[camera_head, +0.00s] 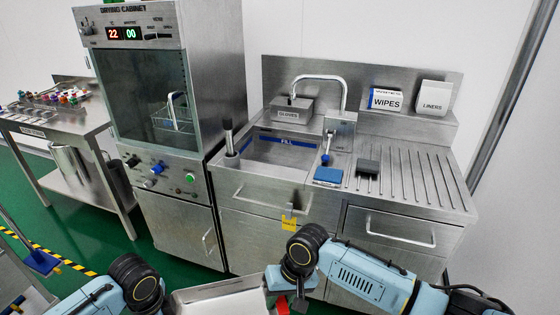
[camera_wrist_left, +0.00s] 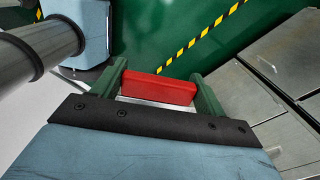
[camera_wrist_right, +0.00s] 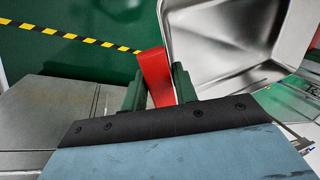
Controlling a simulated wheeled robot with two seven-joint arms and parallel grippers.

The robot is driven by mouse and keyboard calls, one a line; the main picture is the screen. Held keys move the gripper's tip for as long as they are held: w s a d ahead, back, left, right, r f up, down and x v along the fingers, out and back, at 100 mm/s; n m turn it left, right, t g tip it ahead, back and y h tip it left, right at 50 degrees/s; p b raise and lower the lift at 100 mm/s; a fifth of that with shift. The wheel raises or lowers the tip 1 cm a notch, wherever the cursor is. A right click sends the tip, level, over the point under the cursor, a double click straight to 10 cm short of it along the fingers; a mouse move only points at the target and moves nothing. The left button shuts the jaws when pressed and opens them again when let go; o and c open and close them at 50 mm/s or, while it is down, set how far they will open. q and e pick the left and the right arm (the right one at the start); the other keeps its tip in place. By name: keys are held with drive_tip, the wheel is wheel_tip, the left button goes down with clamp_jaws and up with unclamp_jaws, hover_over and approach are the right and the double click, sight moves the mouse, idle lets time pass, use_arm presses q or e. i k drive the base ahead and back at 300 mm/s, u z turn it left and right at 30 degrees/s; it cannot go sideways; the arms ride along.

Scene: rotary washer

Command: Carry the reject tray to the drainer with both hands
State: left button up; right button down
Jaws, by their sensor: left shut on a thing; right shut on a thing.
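The reject tray (camera_head: 222,296) is a shallow bare-metal pan at the bottom edge of the head view, only partly in frame. Its smooth inside (camera_wrist_right: 225,45) shows in the right wrist view and looks empty where seen. My right gripper (camera_head: 284,284) is shut on a red handle (camera_wrist_right: 155,72) at the tray's side. My left gripper (camera_wrist_left: 157,90) is shut on another red handle (camera_wrist_left: 160,88); its fingers are out of the head view. The drainer (camera_head: 420,180) is the ribbed steel board right of the sink, ahead of and beyond the tray.
The sink (camera_head: 285,152) has a tall tap (camera_head: 345,95). WIPES (camera_head: 386,99) and LINERS (camera_head: 433,97) boxes stand on the ledge behind. The drying cabinet (camera_head: 150,90) is left. Most ribs are clear.

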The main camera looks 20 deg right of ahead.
sight(424, 177)
drive_tip(key=z, duration=1.6)
drive_tip(key=i, duration=1)
